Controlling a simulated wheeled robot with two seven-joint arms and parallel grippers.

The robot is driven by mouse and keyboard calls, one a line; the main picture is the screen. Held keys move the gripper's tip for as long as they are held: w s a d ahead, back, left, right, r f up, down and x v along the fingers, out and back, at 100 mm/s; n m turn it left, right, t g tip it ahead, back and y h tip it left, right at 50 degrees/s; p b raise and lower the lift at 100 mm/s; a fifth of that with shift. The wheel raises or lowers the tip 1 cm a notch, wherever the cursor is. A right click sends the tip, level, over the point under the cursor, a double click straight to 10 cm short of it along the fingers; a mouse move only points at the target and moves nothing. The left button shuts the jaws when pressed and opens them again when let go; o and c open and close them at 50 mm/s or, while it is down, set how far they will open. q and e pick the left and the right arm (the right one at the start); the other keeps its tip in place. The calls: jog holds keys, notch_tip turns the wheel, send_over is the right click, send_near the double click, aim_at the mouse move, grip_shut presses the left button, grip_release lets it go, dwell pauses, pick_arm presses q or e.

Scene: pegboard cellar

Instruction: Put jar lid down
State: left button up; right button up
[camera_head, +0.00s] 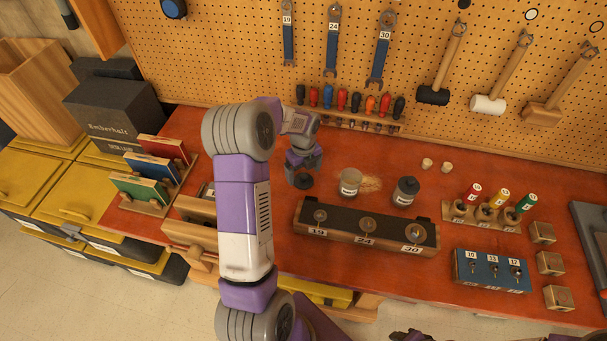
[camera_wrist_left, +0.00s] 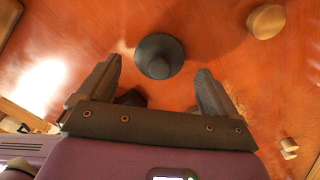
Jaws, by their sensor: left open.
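The dark jar lid (camera_head: 304,181), round with a small knob, lies on the red-brown bench top. In the left wrist view the lid (camera_wrist_left: 160,56) is beyond and between the two fingertips, with clear gaps on both sides. My left gripper (camera_head: 303,164) points down just over the lid; its jaws (camera_wrist_left: 160,80) are open and empty. A pale jar without a lid (camera_head: 350,182) stands right of the lid, with sawdust beside it. A second jar with a dark lid (camera_head: 406,190) stands farther right. Dark parts at the bottom edge (camera_head: 411,336) seem to be my right gripper, mostly cut off.
A long socket block (camera_head: 366,228) marked 19, 24 and 30 lies in front of the jars. Screwdrivers (camera_head: 350,100) stand in a rack behind. A book rack (camera_head: 150,205) is at left. A blue block (camera_head: 490,271) and a bottle rack (camera_head: 487,214) are at right.

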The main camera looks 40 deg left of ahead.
aim_at(304, 176)
pick_arm(q)
notch_tip(304, 176, up, 10)
jog(key=shift+p, duration=0.45)
jog(key=shift+f, duration=0.1)
